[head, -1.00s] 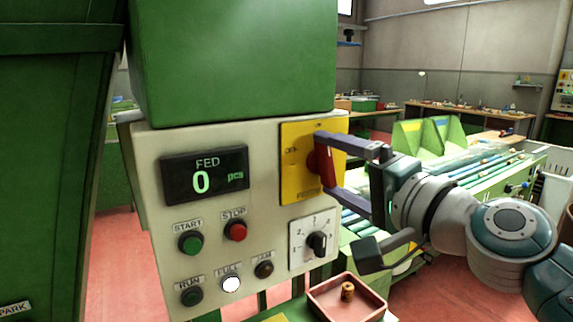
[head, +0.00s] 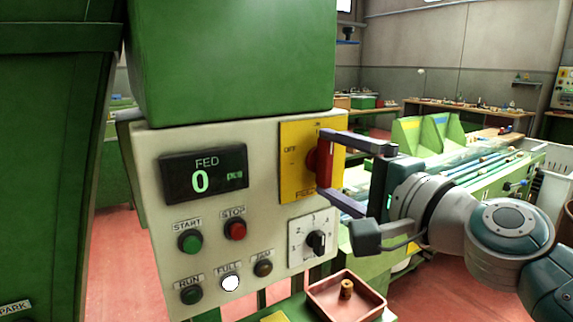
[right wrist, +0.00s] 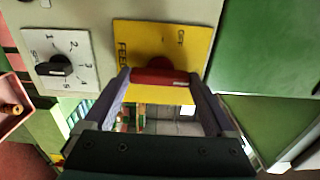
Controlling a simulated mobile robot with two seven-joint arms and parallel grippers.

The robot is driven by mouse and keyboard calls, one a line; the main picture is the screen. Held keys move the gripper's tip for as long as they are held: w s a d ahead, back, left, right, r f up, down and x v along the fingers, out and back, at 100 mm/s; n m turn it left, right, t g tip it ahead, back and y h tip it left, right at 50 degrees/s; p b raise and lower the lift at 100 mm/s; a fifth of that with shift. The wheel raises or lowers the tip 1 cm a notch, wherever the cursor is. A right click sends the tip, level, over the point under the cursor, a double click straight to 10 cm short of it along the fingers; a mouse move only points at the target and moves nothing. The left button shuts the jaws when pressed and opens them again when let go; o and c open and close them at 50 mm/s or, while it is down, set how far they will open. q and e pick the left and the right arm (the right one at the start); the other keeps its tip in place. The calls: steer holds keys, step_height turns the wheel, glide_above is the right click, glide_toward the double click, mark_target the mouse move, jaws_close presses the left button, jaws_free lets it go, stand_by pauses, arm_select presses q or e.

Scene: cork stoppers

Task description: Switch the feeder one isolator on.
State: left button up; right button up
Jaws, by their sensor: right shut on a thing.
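The feeder isolator is a red handle (head: 324,162) on a yellow plate (head: 296,180), at the upper right of the cream control panel. OFF is lettered at the plate's left; a small label at the top edge is hard to read. My right gripper (head: 325,166) is shut on the handle, one finger above and one below. The handle looks about upright in the head view. In the right wrist view the handle (right wrist: 160,77) lies level between the two fingertips, and part of the plate (right wrist: 140,40) shows behind it. My left gripper is not in view.
The panel's display (head: 203,172) reads FED 0. Below are a green START button (head: 190,241), a red STOP button (head: 235,229), a black dial (head: 316,242) and a white-lit FULL lamp (head: 230,283). A reddish tray (head: 372,302) holding a cork-coloured piece (head: 347,288) sits below right.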

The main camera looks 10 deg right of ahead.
steer(key=o, duration=1.1)
steer(key=shift+c, duration=0.2)
steer(key=shift+s, duration=0.1)
steer(key=shift+s+d, duration=0.2)
steer(key=shift+s, duration=0.2)
steer(key=v, duration=0.9)
steer(key=shift+b, duration=0.35)
steer(key=shift+a+r, duration=0.1)
